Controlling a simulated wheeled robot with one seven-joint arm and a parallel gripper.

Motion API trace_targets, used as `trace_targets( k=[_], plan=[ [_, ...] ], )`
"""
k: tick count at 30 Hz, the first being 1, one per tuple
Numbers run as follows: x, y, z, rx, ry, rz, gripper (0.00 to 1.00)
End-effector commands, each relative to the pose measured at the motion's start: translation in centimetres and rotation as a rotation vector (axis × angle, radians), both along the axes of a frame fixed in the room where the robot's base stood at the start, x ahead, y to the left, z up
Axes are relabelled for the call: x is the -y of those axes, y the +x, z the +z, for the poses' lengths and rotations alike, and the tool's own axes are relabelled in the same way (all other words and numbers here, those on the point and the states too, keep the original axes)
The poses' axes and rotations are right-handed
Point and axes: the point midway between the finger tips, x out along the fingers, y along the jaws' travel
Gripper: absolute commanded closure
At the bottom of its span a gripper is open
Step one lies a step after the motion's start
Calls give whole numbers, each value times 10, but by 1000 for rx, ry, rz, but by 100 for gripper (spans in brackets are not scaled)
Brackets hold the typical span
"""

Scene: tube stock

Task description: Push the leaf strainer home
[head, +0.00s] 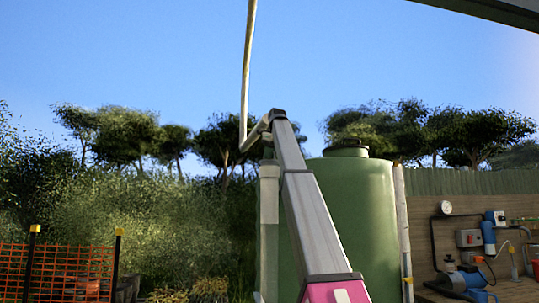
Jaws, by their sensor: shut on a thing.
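A large green tank (375,215) stands right of the middle in the head view. A round raised neck (345,152) sits on its top. I cannot make out the leaf strainer for certain; detail at the neck is dark and small. My arm, pink at the bottom with silver sections (312,210), rises in front of the tank. At its dark-capped top a thin pale bent tube (246,80) turns and runs up out of the picture. I cannot make out my gripper or its fingers anywhere in this view.
A pale upright pipe (268,215) stands at the tank's left and a pole (403,220) at its right. Orange mesh fencing (65,272) is at lower left. A pump (462,281) and gauge (445,208) are by the wooden wall at right. Open sky fills the top.

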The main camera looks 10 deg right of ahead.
Motion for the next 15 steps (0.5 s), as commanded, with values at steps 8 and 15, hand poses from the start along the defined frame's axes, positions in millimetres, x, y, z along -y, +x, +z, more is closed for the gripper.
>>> trace_targets(
  k=[8, 15],
  plan=[
    [0, 0, -5, 0, 0, 0, 100],
    [0, 0, -9, 0, 0, 0, 100]
  ],
)
